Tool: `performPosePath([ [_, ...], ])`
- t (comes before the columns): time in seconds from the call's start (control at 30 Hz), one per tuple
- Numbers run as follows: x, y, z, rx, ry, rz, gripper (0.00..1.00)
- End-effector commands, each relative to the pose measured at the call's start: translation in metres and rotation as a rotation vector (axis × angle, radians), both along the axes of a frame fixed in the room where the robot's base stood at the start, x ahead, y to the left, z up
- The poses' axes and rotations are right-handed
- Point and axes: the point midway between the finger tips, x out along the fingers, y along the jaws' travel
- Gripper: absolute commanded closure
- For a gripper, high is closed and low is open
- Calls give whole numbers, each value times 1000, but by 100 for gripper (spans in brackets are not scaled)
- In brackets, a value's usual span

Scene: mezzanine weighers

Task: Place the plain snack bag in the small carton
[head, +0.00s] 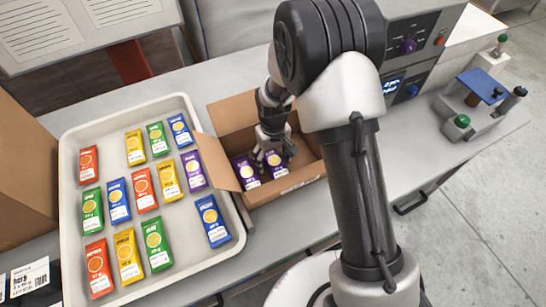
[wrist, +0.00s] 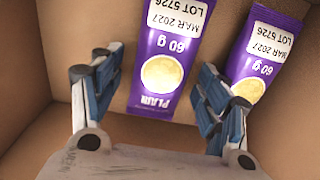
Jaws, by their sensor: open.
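The small carton (head: 300,178) stands open on the bench to the right of the tray. My gripper (head: 270,150) is down inside the carton. In the wrist view its fingers (wrist: 155,100) are open, one on each side of the left purple bag. The right finger partly covers the right bag (wrist: 268,50). Another purple bag (head: 194,170) lies in the tray.
The white tray (head: 72,245) holds several red, green, blue and yellow bags in rows. A large cardboard box (head: 22,175) stands at the left. A grey machine with a dial (head: 408,46) and a blue-topped device (head: 480,85) stand at the right.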

Motion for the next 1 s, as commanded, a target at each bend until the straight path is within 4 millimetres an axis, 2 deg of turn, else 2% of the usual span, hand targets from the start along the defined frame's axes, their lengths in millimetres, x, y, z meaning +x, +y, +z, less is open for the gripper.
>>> performPosePath([
  [0.17,1,0,26,1,-4,0,31],
  [0.5,1,0,98,1,-4,0,31],
  [0.7,0,0,119,0,-1,0,31],
  [0.93,0,-1,125,1,-4,-2,31],
  [1.0,-2,-4,137,3,-16,-12,31],
])
